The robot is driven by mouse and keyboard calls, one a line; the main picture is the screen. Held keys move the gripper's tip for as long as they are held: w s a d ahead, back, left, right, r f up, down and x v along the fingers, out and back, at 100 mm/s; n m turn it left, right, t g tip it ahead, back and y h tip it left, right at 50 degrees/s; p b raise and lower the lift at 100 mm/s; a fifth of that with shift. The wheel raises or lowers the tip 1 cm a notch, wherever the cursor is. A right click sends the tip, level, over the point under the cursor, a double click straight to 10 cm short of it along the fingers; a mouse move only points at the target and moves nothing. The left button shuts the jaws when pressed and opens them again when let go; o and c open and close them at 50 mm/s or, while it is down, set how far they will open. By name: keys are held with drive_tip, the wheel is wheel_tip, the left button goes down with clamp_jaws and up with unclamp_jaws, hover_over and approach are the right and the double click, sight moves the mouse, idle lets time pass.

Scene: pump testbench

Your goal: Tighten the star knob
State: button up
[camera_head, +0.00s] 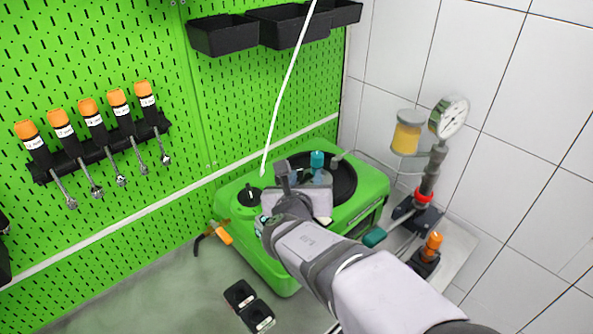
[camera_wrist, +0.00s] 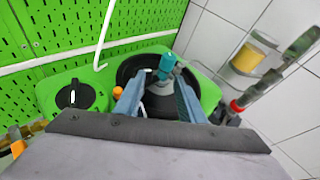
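A teal knob-like part (camera_head: 317,159) stands upright over the round black recess of the green pump unit (camera_head: 262,238). I take it for the star knob, but its star shape is too small to make out. It also shows in the wrist view (camera_wrist: 167,62), just beyond my fingertips. My gripper (camera_head: 302,176) is above the recess, close to the teal part. In the wrist view my gripper (camera_wrist: 158,88) has its two fingers apart, with a grey cylindrical part visible between them. I see no finger closed on the teal part. My wrist hides part of the recess.
A black dial (camera_head: 249,195) sits on the unit's left. A pressure gauge (camera_head: 449,117) and amber cup (camera_head: 406,138) stand on the right, with a teal handle (camera_head: 374,237) below. A white hose (camera_head: 288,82) hangs behind. Orange-handled tools (camera_head: 89,110) hang on the pegboard.

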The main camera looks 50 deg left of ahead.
drive_tip(key=shift+s+a+f+g+y, duration=0.3)
drive_tip(key=shift+s+a+g+y, duration=0.1)
drive_tip(key=shift+s+a+g, duration=0.45)
drive_tip(key=shift+d+t, duration=0.1)
drive_tip(key=shift+t, duration=0.15)
drive_tip(key=shift+p+x, duration=1.8)
drive_tip(key=shift+x, duration=1.85)
drive_tip(key=c, duration=0.8)
drive_tip(key=shift+o, duration=0.2)
drive_tip(key=shift+r, duration=0.1)
